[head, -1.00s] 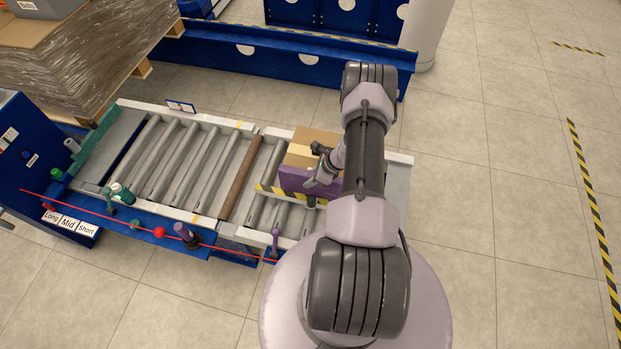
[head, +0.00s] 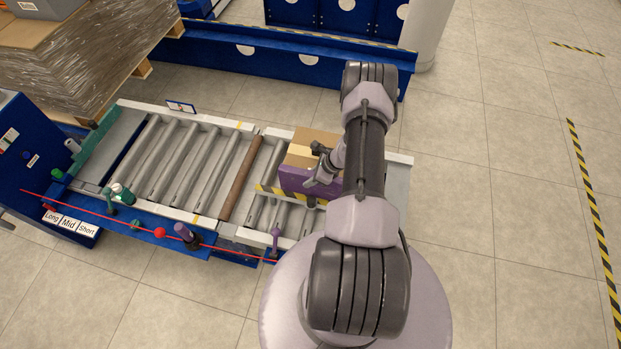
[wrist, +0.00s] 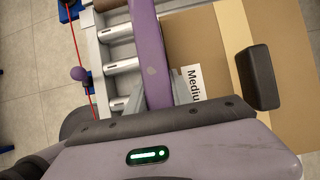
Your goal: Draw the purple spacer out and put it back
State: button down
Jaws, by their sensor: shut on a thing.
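The purple spacer (head: 307,184) is a flat slab standing on edge at the near side of a cardboard carton (head: 318,139) on the roller conveyor. In the wrist view the spacer (wrist: 150,55) runs up the picture beside the carton (wrist: 207,45), which has a label reading "Medium", partly covered. My gripper (head: 324,172) is at the spacer's upper edge and is shut on it. The wrist view shows grey finger parts by the spacer's lower end; the grip itself is mostly hidden.
A yellow-black striped strip (head: 272,191) lies by the spacer's left end. A brown roller (head: 240,178) crosses the conveyor further left. A purple-knobbed lever (head: 275,236), a red line and a blue shelf (head: 158,238) run along the near side.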

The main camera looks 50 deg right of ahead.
jog(key=shift+r+p, duration=3.45)
jog(key=shift+r, duration=2.35)
